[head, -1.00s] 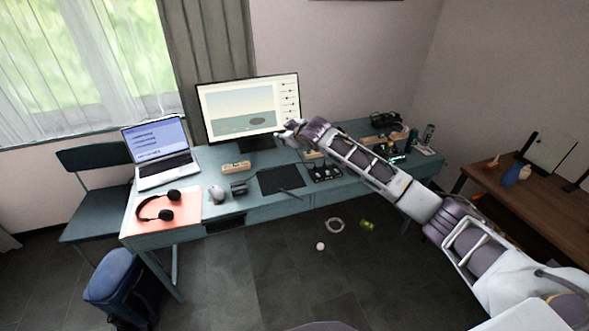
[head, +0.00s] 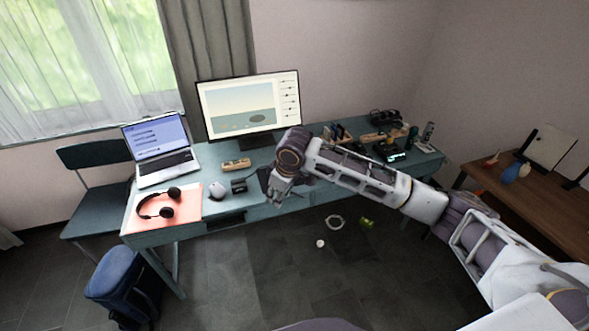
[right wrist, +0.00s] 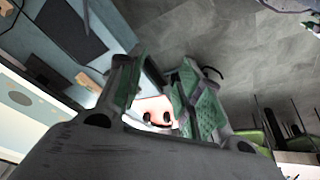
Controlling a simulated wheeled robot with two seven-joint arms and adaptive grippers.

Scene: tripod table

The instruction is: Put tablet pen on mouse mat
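The salmon-pink mat (head: 190,207) lies at the desk's left front corner with black headphones on it. It also shows between my fingers in the right wrist view (right wrist: 152,104). The dark flat tablet (head: 263,177) lies near the desk's middle front edge, mostly hidden behind my right gripper. The pen cannot be made out now in either view. My right gripper (head: 274,200) is over the tablet area, pointing down toward the desk's front edge. In the right wrist view its green-padded fingers (right wrist: 160,95) are apart with nothing between them. My left gripper is not in view.
A grey mouse (head: 217,190) and small dark box (head: 239,185) sit between mat and tablet. The laptop (head: 160,148) and monitor (head: 250,105) stand behind. Clutter (head: 390,145) fills the desk's right end. A white ball (head: 320,243) lies on the floor.

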